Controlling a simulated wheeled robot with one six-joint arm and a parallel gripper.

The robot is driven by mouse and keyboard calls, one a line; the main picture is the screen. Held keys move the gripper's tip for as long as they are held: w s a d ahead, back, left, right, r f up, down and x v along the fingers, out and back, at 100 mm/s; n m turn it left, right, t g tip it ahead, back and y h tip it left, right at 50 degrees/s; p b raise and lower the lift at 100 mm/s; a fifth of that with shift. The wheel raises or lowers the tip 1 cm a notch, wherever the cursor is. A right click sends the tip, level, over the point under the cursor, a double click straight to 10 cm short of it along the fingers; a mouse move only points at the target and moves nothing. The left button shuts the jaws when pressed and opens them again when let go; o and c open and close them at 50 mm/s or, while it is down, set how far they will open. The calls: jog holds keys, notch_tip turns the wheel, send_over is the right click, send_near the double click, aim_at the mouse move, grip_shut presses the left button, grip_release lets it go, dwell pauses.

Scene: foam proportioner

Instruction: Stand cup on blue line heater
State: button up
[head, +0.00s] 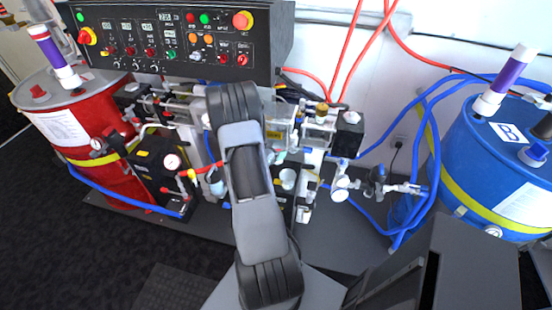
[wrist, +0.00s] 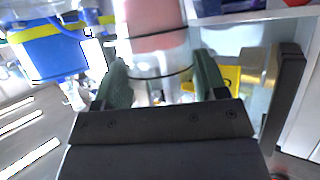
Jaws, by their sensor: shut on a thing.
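In the wrist view, my gripper (wrist: 160,82) has its two green fingers on either side of a pale, see-through cup (wrist: 158,90) with a dark rim line. The gripper's front edge hides part of the cup. In the head view my own arm covers the gripper. The blue line heater is mostly hidden behind my arm there; a dark body with a yellow patch (head: 281,216) shows just right of the arm and may be part of it. I cannot tell whether the held cup touches anything below.
A red drum (head: 84,140) stands left and a blue drum (head: 492,165) right, with blue hoses beside it. A black control panel (head: 180,45) hangs above the pipework. A black heater-like block (head: 158,165) with a gauge stands at left. Dark floor lies in front.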

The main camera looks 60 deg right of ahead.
jog(key=shift+w+d+f, duration=0.1)
jog(key=shift+d+f, duration=0.1)
jog(key=shift+f, duration=0.55)
jog(key=shift+w+d+f, duration=0.1)
jog(key=shift+d+f, duration=0.1)
jog(key=shift+f, duration=0.55)
notch_tip(320, 180, down, 3)
jog(key=shift+s+r, duration=0.1)
jog(key=shift+r, duration=0.05)
jog(key=shift+d+f, duration=0.35)
jog(key=shift+f, duration=0.3)
jog(key=shift+f, duration=0.15)
jog(key=o, duration=1.3)
